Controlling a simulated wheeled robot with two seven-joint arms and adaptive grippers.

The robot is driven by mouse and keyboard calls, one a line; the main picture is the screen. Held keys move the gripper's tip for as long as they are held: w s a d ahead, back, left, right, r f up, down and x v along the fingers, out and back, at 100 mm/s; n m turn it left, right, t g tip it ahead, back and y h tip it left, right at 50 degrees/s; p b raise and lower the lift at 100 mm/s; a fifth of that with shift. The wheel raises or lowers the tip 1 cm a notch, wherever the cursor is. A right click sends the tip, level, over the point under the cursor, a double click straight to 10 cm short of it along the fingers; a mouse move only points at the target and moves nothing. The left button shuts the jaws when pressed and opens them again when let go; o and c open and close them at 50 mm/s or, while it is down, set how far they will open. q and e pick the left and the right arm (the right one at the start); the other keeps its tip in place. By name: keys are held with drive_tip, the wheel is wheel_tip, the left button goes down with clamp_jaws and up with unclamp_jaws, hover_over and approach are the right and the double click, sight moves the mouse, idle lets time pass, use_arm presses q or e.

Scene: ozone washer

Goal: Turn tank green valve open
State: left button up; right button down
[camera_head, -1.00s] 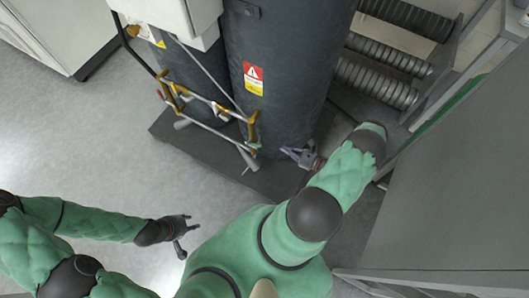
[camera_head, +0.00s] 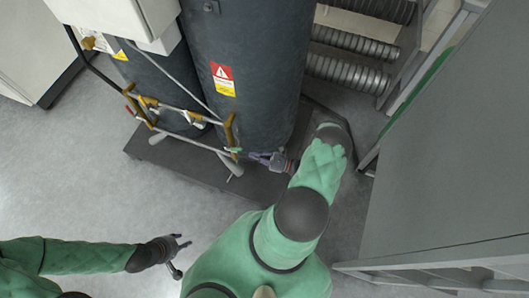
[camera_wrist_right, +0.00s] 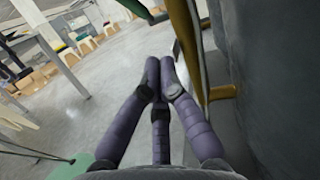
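The green valve handle (camera_head: 234,149) sits low on the yellow pipe at the front of the dark tank (camera_head: 250,70). In the right wrist view a green handle (camera_wrist_right: 135,7) shows at the top edge, left of the yellow pipe (camera_wrist_right: 186,40). My right gripper (camera_head: 256,157) is just right of the valve in the head view, apart from it. In the right wrist view its purple fingers (camera_wrist_right: 161,68) converge at the tips, with nothing seen between them. My left gripper (camera_head: 184,254) is open and empty, over the floor at lower left.
The tank stands on a dark base plate (camera_head: 190,170). A second valve with a red handle (camera_head: 129,110) is farther left on the pipework. A large grey cabinet (camera_head: 450,150) and ribbed pipes (camera_head: 345,72) are to the right. The floor (camera_head: 70,190) at left is clear.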

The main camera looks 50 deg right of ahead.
drive_tip(key=shift+w+a+r, duration=0.65)
drive_tip(key=shift+w+r, duration=0.15)
drive_tip(key=shift+r, duration=0.1)
drive_tip(key=shift+w+a+r, duration=0.6)
drive_tip(key=shift+w+r, duration=0.2)
drive_tip(key=shift+r, duration=0.1)
drive_tip(key=shift+r+g+h+p, duration=0.3)
drive_tip(key=shift+h+p, duration=0.1)
drive_tip(key=shift+p, duration=0.25)
drive_tip(key=w+a+r+m+g+h+p, duration=0.1)
drive_tip(key=w+r+g+h+p, duration=0.2)
drive_tip(key=g+p, duration=0.5)
wheel_tip(320, 180, up, 3)
drive_tip(key=h+p, duration=0.1)
drive_tip(key=p, duration=0.6)
drive_tip(key=shift+a+f, duration=0.15)
drive_tip(key=shift+w, duration=0.25)
